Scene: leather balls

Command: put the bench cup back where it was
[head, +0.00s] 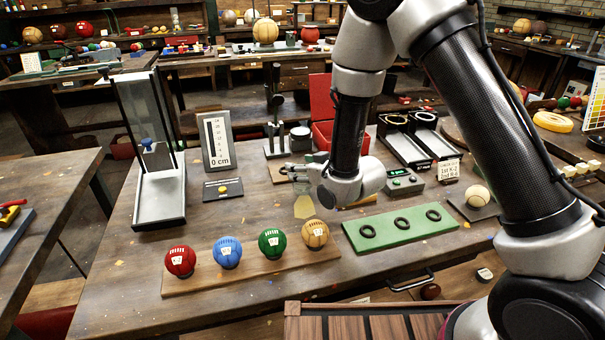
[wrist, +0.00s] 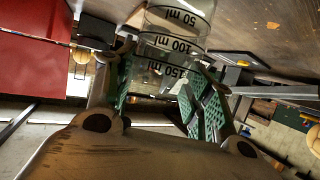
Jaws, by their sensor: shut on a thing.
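The bench cup (head: 303,208) is a clear vessel, seen in the head view below my gripper, over the middle of the bench behind the row of balls. In the wrist view the cup (wrist: 178,30) shows dark marks of 50, 100 and 150 ml. My gripper (head: 302,174) is shut on the cup near its upper part. In the wrist view the green-padded fingers of my gripper (wrist: 163,85) lie on either side of it. I cannot tell whether its base touches the bench.
Red, blue, green and tan balls (head: 228,252) sit on a wooden board in front. A green mat (head: 380,238) with three black rings lies to the right. A control box (head: 404,183) and a red box (head: 322,118) stand behind. A tall clear-sided stand (head: 158,195) is at left.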

